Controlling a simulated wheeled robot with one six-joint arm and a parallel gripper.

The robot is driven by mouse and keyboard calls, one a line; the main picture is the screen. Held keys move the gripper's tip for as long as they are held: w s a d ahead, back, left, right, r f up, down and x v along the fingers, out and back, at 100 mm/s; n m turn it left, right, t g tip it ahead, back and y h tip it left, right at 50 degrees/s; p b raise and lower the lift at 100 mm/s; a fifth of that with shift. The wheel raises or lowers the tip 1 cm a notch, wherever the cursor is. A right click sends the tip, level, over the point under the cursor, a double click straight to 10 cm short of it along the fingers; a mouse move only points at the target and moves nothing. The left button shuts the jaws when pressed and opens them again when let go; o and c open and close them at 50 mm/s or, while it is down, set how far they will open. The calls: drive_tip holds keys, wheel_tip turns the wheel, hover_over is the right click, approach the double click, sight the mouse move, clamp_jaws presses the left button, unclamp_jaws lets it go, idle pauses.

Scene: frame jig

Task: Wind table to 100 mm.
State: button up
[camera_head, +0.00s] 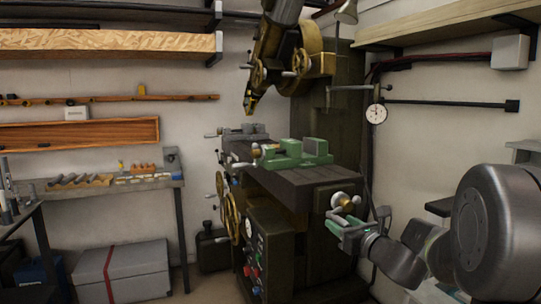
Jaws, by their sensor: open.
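The milling machine's table (312,174) is a dark slotted slab on a green-black machine, with a green vise (300,154) on top. A handwheel (346,201) with a pale rim and brass hub sits at the table's right end. My gripper (342,226) is open, with green-grey jaws just below and beside the handwheel. I cannot tell whether a jaw touches the wheel or its handle. Brass handwheels (227,207) stand at the machine's left side. No readable table scale shows. A round dial gauge (376,114) hangs at the right, its reading too small to tell.
The machine head (290,62) hangs above the table. A control panel (257,250) with coloured buttons is on the machine's front. A grey box with a red strap (122,270) and a workbench (95,188) stand at the left. Shelves line the walls.

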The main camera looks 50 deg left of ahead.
drive_tip(key=v, duration=0.7)
drive_tip(key=shift+d, duration=0.3)
drive_tip(key=shift+s, duration=0.1)
drive_tip(key=x, duration=0.8)
drive_tip(key=shift+f, duration=0.1)
drive_tip(key=shift+d+f+b, duration=0.15)
drive_tip(key=shift+f+b, duration=0.35)
drive_tip(key=shift+f, duration=0.1)
drive_tip(key=shift+w+d+f, duration=0.15)
drive_tip(key=shift+w+f, duration=0.1)
drive_tip(key=shift+w, duration=0.05)
drive_tip(key=shift+r, duration=0.1)
